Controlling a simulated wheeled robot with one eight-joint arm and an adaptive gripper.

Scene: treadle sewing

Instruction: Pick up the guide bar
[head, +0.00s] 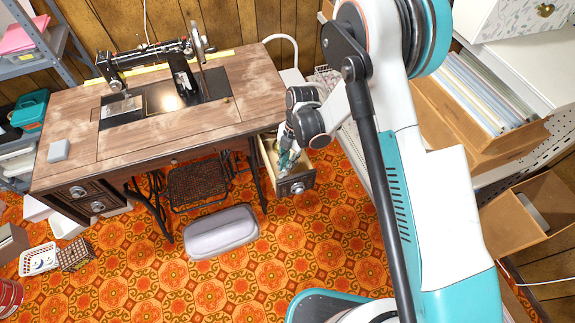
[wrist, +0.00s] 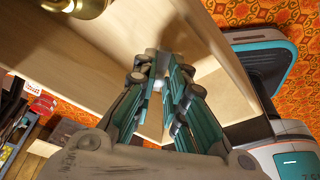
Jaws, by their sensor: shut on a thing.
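My gripper (head: 287,158) reaches down into an open drawer (head: 306,177) at the right side of the sewing table. In the wrist view my gripper (wrist: 160,72) has its teal-padded fingers close together inside the drawer's pale wooden walls (wrist: 110,40). It is shut on a small pale thing (wrist: 158,85) between the fingers, which I take for the guide bar. Only a bit of it shows; its length and ends are hidden by the fingers. In the head view the fingers and wrist hide it.
The sewing machine (head: 150,58) stands on the wooden table (head: 70,125). A grey cushion (head: 222,232) lies on the patterned floor before it. A perforated rack (head: 355,160) stands close right of the drawer. A brass knob (wrist: 80,6) shows in the wrist view.

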